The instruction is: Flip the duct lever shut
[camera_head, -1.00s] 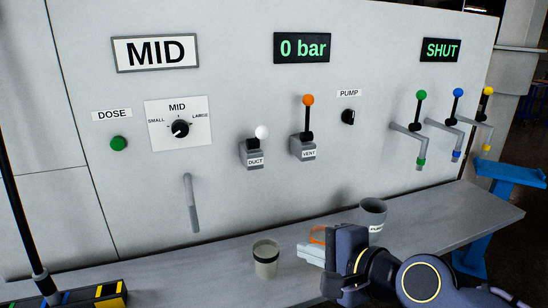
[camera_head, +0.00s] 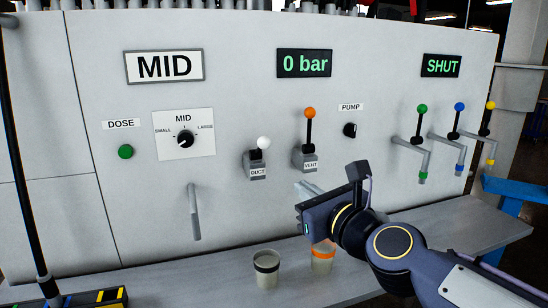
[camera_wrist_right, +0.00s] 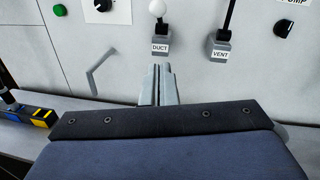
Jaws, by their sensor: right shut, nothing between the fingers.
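The duct lever has a white ball knob (camera_head: 264,142) on a short-looking dark stem above a grey base labelled DUCT (camera_head: 257,171). Its knob sits lower over its base than the vent lever's does. In the right wrist view the white knob (camera_wrist_right: 157,8) stands at the top edge, above the DUCT label. My right gripper (camera_head: 304,188) is shut and empty, below and to the right of the duct base, in front of the panel. In the right wrist view its fingertips (camera_wrist_right: 161,70) point at the panel just below the DUCT label. My left gripper is not in view.
The vent lever (camera_head: 310,125) with an orange knob stands upright right of the duct lever. A spout (camera_head: 194,212) juts out at lower left. Two cups, one black-banded (camera_head: 266,268) and one orange-banded (camera_head: 322,257), stand on the shelf (camera_head: 215,268). Three valve handles are at right.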

